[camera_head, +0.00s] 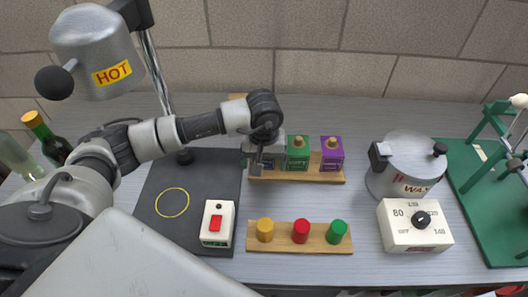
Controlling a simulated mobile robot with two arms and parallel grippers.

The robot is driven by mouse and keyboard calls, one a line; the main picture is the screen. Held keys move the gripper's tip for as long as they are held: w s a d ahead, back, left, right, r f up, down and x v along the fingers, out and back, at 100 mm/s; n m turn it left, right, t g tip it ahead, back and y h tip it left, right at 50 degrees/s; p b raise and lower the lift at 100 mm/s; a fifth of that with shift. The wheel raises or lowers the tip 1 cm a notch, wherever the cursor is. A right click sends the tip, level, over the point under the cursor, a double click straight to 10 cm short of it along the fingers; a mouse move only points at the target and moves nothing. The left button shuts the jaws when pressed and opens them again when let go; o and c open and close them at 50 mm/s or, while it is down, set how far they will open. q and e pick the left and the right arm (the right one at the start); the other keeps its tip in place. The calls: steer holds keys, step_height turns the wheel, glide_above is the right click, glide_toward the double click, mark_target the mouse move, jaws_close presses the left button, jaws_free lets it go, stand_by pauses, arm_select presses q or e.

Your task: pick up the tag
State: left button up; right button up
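I cannot make out a tag in the head view. My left arm reaches in from the left, and its gripper (258,166) points down at the left end of a wooden rack (318,178) at the back of the table. The fingers are small and dark here, and I cannot tell whether they are apart or hold anything. The wrist and gripper hide part of the rack's left end. A green block (298,155) and a purple block (332,155) with knobs stand on the rack to the right of the gripper. My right gripper is out of view.
A grey HOT device (98,50) hangs over a dark mat (160,225) with a red-switch box (217,224). A wooden strip (280,246) holds yellow, red and green caps. A wax pot (408,162), dial box (415,226) and green stand (478,205) fill the right. Bottles (50,140) stand left.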

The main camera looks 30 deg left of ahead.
arm_select(q)
steer(key=c, duration=0.7)
steer(key=shift+r, duration=0.1)
